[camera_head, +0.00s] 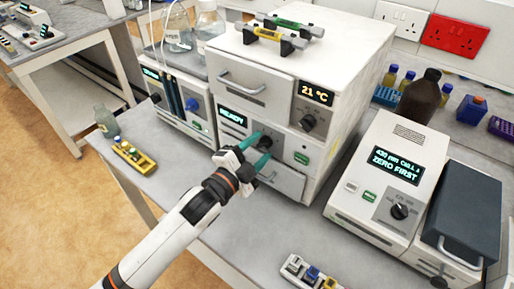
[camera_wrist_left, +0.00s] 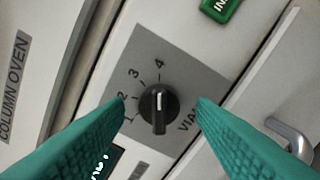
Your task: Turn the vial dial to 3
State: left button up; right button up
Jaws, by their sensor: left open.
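The vial dial (camera_wrist_left: 158,110) is a black round knob with a white pointer line, on a grey plate (camera_wrist_left: 185,70) marked 1 to 4. In the left wrist view its pointer points up, towards the 4. In the head view the dial (camera_head: 266,141) sits on the lower front of the white instrument, right of a READY display (camera_head: 232,117). My left gripper (camera_head: 260,149) is open, its teal fingers on either side of the dial. In the wrist view gaps show between both fingertips and the knob. My right gripper is not in view.
Above is the column oven door with a handle (camera_head: 242,83) and a 21 °C display (camera_head: 316,92). A green button (camera_head: 301,158) is right of the dial; a drawer (camera_head: 281,180) is below. A vial rack (camera_head: 134,155) stands left, and another (camera_head: 310,272) in front.

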pick_arm(q)
jog(key=shift+c, duration=0.2)
jog(key=c, duration=0.9)
jog(key=shift+c, duration=0.2)
jog(key=shift+n, duration=0.3)
jog(key=n+p, duration=0.2)
jog(key=n, duration=0.1)
jog(key=shift+n+p, duration=0.65)
jog(key=shift+n, duration=1.35)
jog(key=shift+f, duration=0.1)
jog(key=o, duration=1)
